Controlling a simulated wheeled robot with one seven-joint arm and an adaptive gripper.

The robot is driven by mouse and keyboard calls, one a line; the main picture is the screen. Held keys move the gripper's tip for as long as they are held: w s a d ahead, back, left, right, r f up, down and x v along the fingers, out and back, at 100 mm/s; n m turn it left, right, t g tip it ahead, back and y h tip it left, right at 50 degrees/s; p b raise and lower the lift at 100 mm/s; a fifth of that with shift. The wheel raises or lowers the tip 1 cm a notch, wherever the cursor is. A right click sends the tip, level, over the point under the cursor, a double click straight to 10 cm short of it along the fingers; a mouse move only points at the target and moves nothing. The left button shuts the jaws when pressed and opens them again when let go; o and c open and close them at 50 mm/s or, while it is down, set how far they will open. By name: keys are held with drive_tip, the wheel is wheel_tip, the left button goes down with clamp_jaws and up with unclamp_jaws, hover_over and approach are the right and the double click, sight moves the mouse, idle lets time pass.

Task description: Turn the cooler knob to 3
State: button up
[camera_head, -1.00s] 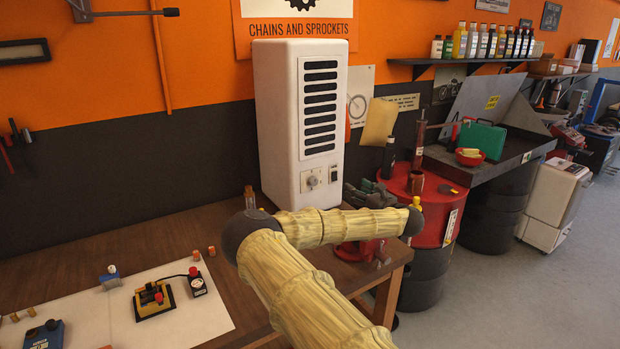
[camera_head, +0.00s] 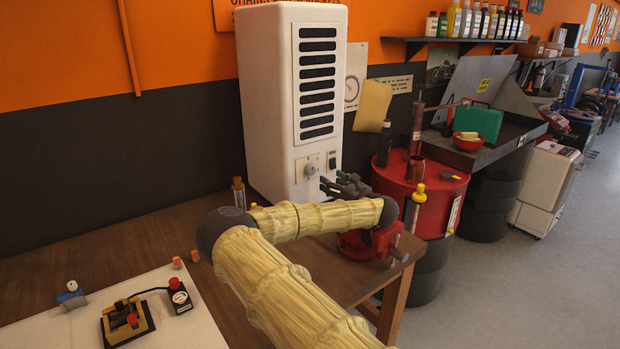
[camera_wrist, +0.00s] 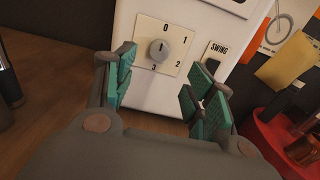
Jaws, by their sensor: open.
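The white cooler (camera_head: 262,95) stands upright on the wooden bench against the wall, with dark vent slots on its front. Its round grey knob (camera_head: 310,169) sits low on the front panel. In the wrist view the knob (camera_wrist: 158,50) is on a pale dial plate (camera_wrist: 176,38) marked 0, 1, 2 and 3, with a dark mark near its middle; which number it points at I cannot tell. My gripper (camera_wrist: 157,92) is open, with teal pads on either side below the dial, apart from the knob. In the head view my gripper (camera_head: 345,186) shows dark near the cooler's lower front.
A switch marked SWING (camera_wrist: 214,54) is right of the dial. A red drum (camera_head: 405,185) stands right of the bench, and a red vise (camera_head: 360,243) is on the bench corner. A small corked bottle (camera_head: 238,192) stands left of the cooler.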

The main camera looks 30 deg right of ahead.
sight(313, 170)
drive_tip(key=w+p, duration=0.1)
drive_tip(key=w, duration=0.2)
drive_tip(key=w+p, duration=0.2)
drive_tip(key=w, duration=0.1)
drive_tip(key=w+p, duration=0.1)
drive_tip(key=w, duration=0.2)
drive_tip(key=shift+w+a, duration=0.15)
drive_tip(key=shift+a, duration=0.15)
drive_tip(key=shift+w+f+p, duration=0.15)
drive_tip(key=shift+w+p, duration=0.3)
drive_tip(key=shift+w, duration=0.35)
drive_tip(key=c, duration=1)
